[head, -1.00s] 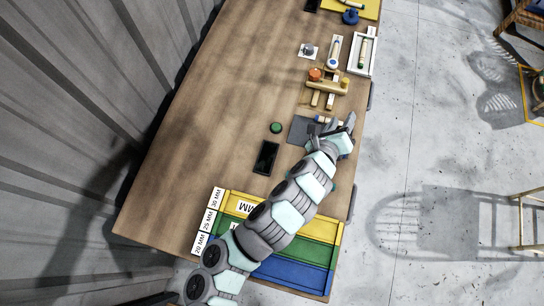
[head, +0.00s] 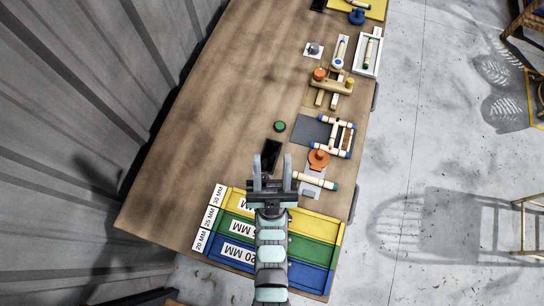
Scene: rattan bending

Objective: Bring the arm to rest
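My gripper (head: 272,172) is over the near part of the workbench (head: 200,130), in front of the tri-colour bin and close to the black phone-like slab (head: 270,153). Its two fingers stand apart and point up the picture, with nothing seen between them. My arm reaches straight up from the bottom edge over the bin. I cannot tell how high the gripper is above the bench.
A yellow, green and blue sorting bin (head: 315,226) lies beneath my arm. To the right are an orange clamp (head: 318,159) with a pale rod (head: 316,181), and a wooden frame with blue ends (head: 331,136). A green button (head: 279,126) is beyond. The bench's left side is clear.

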